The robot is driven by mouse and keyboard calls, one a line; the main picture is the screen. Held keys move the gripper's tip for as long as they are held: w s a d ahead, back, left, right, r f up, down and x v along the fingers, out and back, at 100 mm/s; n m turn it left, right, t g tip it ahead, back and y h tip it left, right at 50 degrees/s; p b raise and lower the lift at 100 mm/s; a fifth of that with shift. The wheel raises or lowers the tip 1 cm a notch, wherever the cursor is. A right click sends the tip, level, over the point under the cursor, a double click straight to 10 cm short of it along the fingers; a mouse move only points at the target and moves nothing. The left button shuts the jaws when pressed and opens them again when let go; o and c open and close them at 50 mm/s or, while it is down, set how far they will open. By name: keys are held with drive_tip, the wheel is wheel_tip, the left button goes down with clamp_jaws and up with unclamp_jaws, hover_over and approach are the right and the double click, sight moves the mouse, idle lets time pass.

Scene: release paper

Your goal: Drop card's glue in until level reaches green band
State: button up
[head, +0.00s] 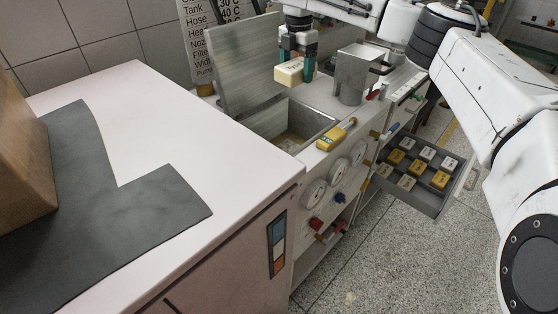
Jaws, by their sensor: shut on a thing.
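The card (199,38) hangs on the back wall with printed lines such as Tank, Hose and Filler; my arm and the lid hide part of it, and the glue's name cannot be read. The open tank (318,123) holds something brownish low inside (291,141); no green band can be made out. My gripper (299,62), with teal fingers, is shut on a pale cream block (289,73) with a small label, held above the tank opening. A yellow block (331,138) lies on the tank's front rim. Labelled yellow and whitish blocks sit in an open drawer (432,200).
The tank's grey lid (235,68) stands raised at the left. A metal pot (352,75) stands right of the opening. Round gauges (314,194) and coloured knobs line the machine's front. A pale worktop (150,115) with a dark mat (150,205) and wooden box (22,160) is at left.

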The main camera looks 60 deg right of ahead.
wheel_tip(320, 180, down, 6)
drive_tip(key=b, duration=0.5)
drive_tip(key=shift+r, duration=0.2)
drive_tip(key=o, duration=1.3)
wheel_tip(320, 180, up, 11)
drive_tip(key=shift+f, duration=0.1)
drive_tip(key=shift+s+f, duration=0.1)
